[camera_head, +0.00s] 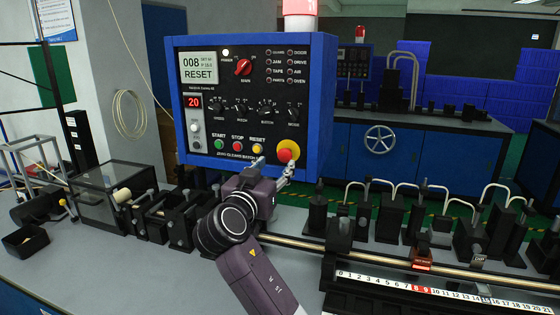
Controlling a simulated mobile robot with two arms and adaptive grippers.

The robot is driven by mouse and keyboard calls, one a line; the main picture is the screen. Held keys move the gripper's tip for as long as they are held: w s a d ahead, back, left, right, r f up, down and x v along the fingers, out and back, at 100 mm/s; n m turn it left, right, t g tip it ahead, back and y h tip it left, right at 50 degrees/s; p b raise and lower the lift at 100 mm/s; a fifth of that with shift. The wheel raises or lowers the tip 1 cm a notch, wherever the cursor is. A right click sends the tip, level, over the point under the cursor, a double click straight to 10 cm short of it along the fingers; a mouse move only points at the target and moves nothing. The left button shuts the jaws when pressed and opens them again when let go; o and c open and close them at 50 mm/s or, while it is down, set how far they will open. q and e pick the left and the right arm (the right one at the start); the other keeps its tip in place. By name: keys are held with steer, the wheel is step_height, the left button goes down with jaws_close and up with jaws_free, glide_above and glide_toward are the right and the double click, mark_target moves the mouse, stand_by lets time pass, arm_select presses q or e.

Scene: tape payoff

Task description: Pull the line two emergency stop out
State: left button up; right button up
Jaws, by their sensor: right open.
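A red mushroom emergency stop (284,155) on a yellow round base sits at the lower right of the blue-framed control panel (326,100). I cannot read a line number on it, nor tell whether the button is pressed in or out. My right gripper (273,168) is open in front of the panel's lower edge. One fingertip is just below the red button and the other is by the yellow RESET button (257,148). Whether the fingers touch anything cannot be told. My left gripper is not in view.
The panel has a screen (199,68) reading RESET, a red main knob (243,67) and green START and red STOP buttons. A bench with black fixtures and a metal rod (380,262) runs below. A second panel (353,62) stands farther back.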

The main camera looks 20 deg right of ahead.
steer(key=v, duration=0.6)
steer(key=shift+r, duration=0.1)
